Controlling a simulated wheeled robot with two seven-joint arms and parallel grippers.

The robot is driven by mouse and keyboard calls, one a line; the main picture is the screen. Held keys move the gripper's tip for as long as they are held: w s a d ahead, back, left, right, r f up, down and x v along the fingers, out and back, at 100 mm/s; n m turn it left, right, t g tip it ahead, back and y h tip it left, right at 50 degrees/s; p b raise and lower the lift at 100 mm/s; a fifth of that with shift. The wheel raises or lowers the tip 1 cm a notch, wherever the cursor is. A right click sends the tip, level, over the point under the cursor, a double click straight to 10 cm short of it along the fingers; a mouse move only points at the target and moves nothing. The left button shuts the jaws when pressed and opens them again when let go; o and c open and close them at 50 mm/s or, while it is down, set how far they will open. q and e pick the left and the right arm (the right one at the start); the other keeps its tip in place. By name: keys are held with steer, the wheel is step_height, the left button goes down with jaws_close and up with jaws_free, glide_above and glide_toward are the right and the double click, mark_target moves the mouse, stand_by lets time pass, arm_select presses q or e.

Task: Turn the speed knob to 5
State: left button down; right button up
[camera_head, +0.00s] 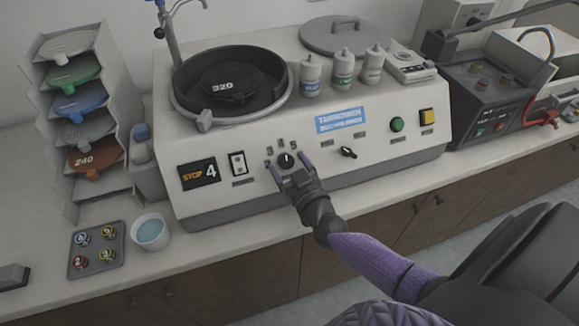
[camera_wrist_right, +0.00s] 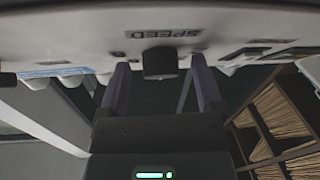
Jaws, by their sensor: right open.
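The speed knob (camera_head: 287,159) is a round black knob with a white mark that points roughly up, low on the front panel of the white machine (camera_head: 385,142). Small number labels arc above it. The wrist view shows the knob (camera_wrist_right: 160,63) beside an upside-down "SPEED" label (camera_wrist_right: 162,33). My right gripper (camera_head: 290,170) is open, with its purple fingers on either side of the knob. In the wrist view gaps show between the knob and both fingers (camera_wrist_right: 161,82). A black label reading "STOP 4" (camera_head: 199,173) is left of the knob. My left gripper is not in view.
A rocker switch (camera_head: 238,163) lies left of the knob and a black pointed knob (camera_head: 348,152) right of it. A green button (camera_head: 396,125) and a yellow button (camera_head: 427,117) are farther right. A cup (camera_head: 150,232) and a grey tray (camera_head: 97,250) stand at the left.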

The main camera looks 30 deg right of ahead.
steer(key=shift+c, duration=0.5)
steer(key=c, duration=0.7)
jaws_close()
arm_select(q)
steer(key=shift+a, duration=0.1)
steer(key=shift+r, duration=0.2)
arm_select(e)
steer(key=shift+a+m, duration=0.1)
steer(key=shift+m, duration=0.2)
